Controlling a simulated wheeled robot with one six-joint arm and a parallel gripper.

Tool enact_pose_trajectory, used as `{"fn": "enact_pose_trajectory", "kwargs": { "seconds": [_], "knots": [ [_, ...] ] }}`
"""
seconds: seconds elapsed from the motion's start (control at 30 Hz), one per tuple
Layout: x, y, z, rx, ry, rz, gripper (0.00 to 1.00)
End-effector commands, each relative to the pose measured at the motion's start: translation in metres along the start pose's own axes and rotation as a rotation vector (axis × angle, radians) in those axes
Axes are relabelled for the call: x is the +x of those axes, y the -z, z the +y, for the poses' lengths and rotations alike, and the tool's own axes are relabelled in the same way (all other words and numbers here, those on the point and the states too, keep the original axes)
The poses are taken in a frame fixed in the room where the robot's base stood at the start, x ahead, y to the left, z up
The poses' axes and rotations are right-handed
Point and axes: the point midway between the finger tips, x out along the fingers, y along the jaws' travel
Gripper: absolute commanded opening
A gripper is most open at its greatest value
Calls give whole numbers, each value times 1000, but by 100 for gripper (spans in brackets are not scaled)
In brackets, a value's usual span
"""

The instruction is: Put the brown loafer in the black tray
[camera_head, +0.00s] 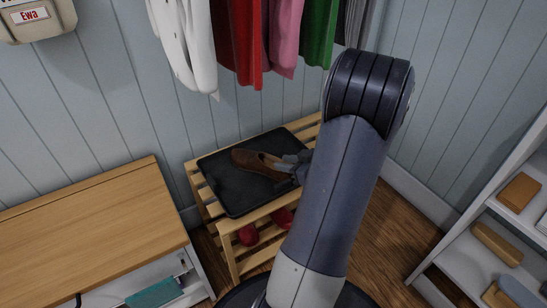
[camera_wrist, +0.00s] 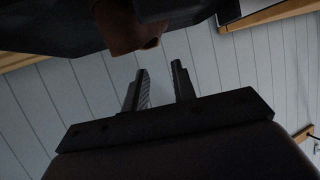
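The brown loafer (camera_head: 252,160) lies in the black tray (camera_head: 235,199), which sits on top of a slatted wooden rack. My gripper (camera_head: 291,165) is at the right end of the loafer, low over the tray, and partly hidden by my arm. In the wrist view, the two fingers of my gripper (camera_wrist: 159,68) stand apart with an empty gap between them. The loafer (camera_wrist: 122,27) shows just beyond the fingertips, against the dark tray (camera_wrist: 45,30). The fingers do not appear to hold it.
Red shoes (camera_head: 249,235) are on the rack's lower level. A wooden-topped cabinet (camera_head: 90,235) stands at left. Clothes (camera_head: 235,40) hang above the rack. White shelves (camera_head: 480,260) with several items stand at right. Wooden floor shows between rack and shelves.

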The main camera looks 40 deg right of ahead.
Motion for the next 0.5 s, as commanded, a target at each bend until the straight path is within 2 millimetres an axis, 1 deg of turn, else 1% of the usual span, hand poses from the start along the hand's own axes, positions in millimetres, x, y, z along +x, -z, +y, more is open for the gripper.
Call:
{"fn": "enact_pose_trajectory", "kwargs": {
  "seconds": [0.03, 0.2, 0.33, 0.5],
  "knots": [
    [-9, 2, 1, 0, -3, 0, 26],
    [-25, 1, 1, 0, -2, 0, 26],
    [-29, 0, 0, -1, 1, 0, 26],
    [-29, 0, 0, -1, 1, 0, 26]
  ]
}}
